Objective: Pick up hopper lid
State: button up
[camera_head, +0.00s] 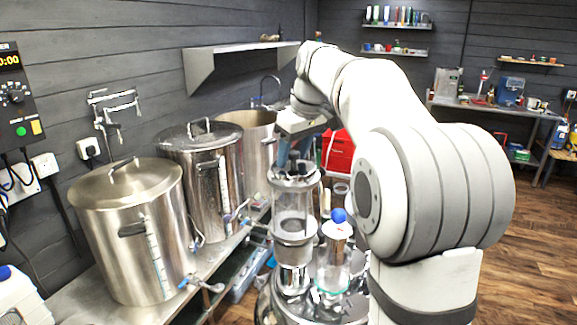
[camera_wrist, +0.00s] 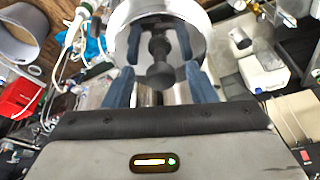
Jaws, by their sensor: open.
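The hopper lid (camera_head: 294,172) sits on top of the clear-walled hopper (camera_head: 291,212) in the head view. In the wrist view the lid (camera_wrist: 203,25) is a round pale metal disc with a dark knob (camera_wrist: 159,62) standing up from its middle. My gripper (camera_wrist: 159,42) is open, with one blue finger on each side of the knob. A gap shows between the knob and each finger. In the head view my gripper (camera_head: 292,158) is just above the lid, pointing down. My arm hides part of the area behind it.
Steel kettles with lids (camera_head: 130,225) (camera_head: 205,160) stand on the bench at left, and another pot (camera_head: 250,135) is behind. A clear vessel with a blue ball (camera_head: 339,215) stands close to the hopper's right. A red bin (camera_head: 338,150) is behind. The wooden floor at right is clear.

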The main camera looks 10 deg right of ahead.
jog(key=shift+a+f, duration=0.1)
jog(key=shift+f, duration=0.1)
grip_shut()
dwell(0.4)
jog(key=shift+r, duration=0.1)
